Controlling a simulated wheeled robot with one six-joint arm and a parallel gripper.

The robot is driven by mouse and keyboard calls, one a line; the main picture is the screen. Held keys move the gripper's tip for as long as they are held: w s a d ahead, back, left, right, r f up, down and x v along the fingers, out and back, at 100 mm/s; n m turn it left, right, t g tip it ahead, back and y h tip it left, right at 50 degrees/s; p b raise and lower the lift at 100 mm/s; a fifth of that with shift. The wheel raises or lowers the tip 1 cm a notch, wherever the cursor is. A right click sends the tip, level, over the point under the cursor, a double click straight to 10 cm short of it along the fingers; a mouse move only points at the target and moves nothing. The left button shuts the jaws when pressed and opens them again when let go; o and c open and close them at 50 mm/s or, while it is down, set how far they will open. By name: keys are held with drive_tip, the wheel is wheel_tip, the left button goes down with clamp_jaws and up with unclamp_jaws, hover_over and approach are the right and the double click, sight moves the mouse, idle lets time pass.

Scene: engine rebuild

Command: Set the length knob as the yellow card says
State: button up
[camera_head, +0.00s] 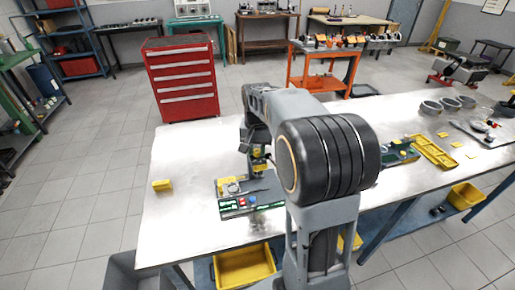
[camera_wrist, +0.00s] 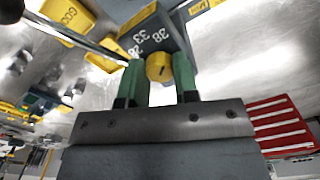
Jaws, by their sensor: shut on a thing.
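My gripper (camera_wrist: 159,72) has its two green fingers shut on a round yellow knob (camera_wrist: 158,67) in the wrist view. The knob has a dark slot or mark on its face. It sits on a dark grey block (camera_wrist: 170,32) with white numbers beside the knob, among them 33 and 38. In the head view, my gripper (camera_head: 257,165) is over a small bench device (camera_head: 232,189), and my arm hides part of this area.
The metal table (camera_head: 185,220) has bare room at its left, where a yellow block (camera_head: 162,185) stands. A green-and-dark panel (camera_head: 236,205) lies in front of the device. Yellow trays (camera_head: 434,152) and metal rings lie at the right. A red drawer chest (camera_head: 182,80) stands behind the table.

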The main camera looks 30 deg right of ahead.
sight(257, 150)
drive_tip(key=o, duration=0.9)
wheel_tip(257, 150, up, 14)
drive_tip(key=shift+f, duration=0.1)
idle(0.3)
idle(0.4)
